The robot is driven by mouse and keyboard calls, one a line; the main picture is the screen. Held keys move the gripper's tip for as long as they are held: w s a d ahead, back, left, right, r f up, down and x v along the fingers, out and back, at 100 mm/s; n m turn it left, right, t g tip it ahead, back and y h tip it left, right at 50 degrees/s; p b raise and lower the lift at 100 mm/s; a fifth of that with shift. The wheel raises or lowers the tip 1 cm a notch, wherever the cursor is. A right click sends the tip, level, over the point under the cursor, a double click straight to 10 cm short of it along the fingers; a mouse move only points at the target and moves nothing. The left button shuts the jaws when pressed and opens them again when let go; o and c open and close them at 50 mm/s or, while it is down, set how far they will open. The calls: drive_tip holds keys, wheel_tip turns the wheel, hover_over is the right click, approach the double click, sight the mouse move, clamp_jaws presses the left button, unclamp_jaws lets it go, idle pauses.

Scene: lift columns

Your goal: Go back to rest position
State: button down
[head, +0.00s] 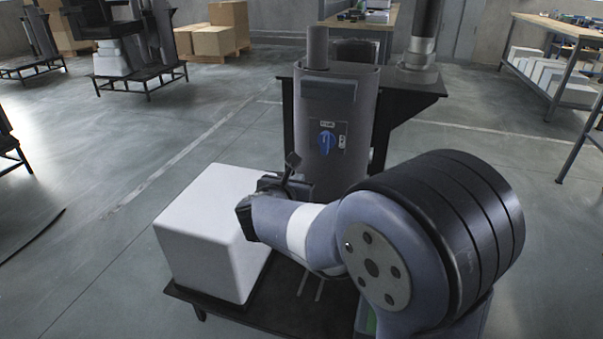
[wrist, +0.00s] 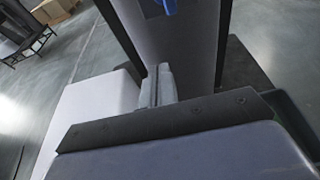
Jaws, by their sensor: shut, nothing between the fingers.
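My gripper (wrist: 158,84) is shut and empty in the wrist view, pointing at the grey column. In the head view my arm reaches from the lower right toward the left, and its end (head: 291,163) is in front of the column, above the right edge of the white box. The lift column (head: 353,185) stands upright with a blue knob (head: 327,141) on its front panel. The knob also shows at the top of the wrist view (wrist: 158,6), apart from the fingers. My arm hides the lower part of the column.
A white box (head: 200,250) sits on a dark low platform (head: 255,318) to the left of my arm. A dark table (head: 413,92) is behind the column. Cardboard boxes (head: 212,40) and shelves (head: 550,75) stand farther back.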

drive_tip(key=shift+s+a, duration=0.15)
drive_tip(key=shift+s, duration=0.15)
